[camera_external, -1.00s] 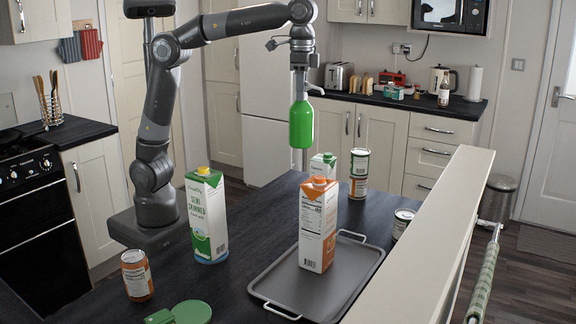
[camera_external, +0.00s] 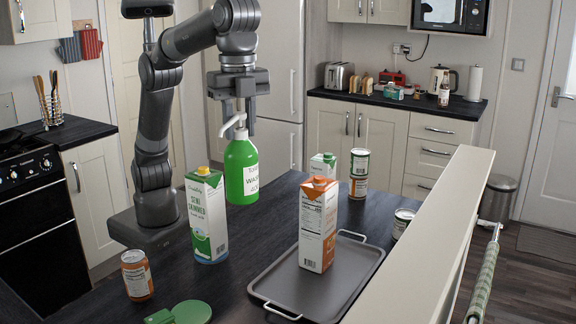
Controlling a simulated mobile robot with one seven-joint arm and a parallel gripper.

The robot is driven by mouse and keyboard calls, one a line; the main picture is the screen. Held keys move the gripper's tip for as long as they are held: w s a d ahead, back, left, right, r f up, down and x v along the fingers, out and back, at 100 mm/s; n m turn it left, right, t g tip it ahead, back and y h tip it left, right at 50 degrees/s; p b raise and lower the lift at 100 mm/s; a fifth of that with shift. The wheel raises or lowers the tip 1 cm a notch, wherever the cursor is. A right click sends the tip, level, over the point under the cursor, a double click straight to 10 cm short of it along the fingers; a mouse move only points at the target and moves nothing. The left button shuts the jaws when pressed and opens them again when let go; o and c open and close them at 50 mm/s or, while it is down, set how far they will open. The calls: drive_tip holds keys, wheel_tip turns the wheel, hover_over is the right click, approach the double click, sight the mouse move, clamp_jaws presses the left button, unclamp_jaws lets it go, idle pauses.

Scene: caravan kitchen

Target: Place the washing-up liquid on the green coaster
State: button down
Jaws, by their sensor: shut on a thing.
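The washing-up liquid (camera_external: 241,172) is a green bottle with a white pump top and a white label. My gripper (camera_external: 241,128) points down and is shut on it near the pump. The bottle hangs upright in the air, behind and right of the green-and-white milk carton in the picture. Two green pieces lie at the table's near left edge: a round green disc (camera_external: 192,312), which looks like the coaster, and a smaller green piece beside it, cut off by the picture's lower edge. The bottle is well apart from the disc.
A semi-skimmed milk carton (camera_external: 206,215) and a tin (camera_external: 137,275) stand between the bottle and the disc. An orange-topped carton (camera_external: 318,224) stands on a grey tray (camera_external: 275,283). More tins (camera_external: 359,173) and a small carton (camera_external: 322,168) stand farther back.

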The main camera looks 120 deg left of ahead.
drive_tip(key=s+d+m, duration=0.3)
drive_tip(key=s+d, duration=0.1)
drive_tip(key=d, duration=0.9)
wheel_tip(320, 180, down, 22)
drive_tip(key=shift+w+a+r, duration=0.25)
idle(0.4)
drive_tip(key=shift+f, duration=0.15)
drive_tip(key=c, duration=1.1)
unclamp_jaws()
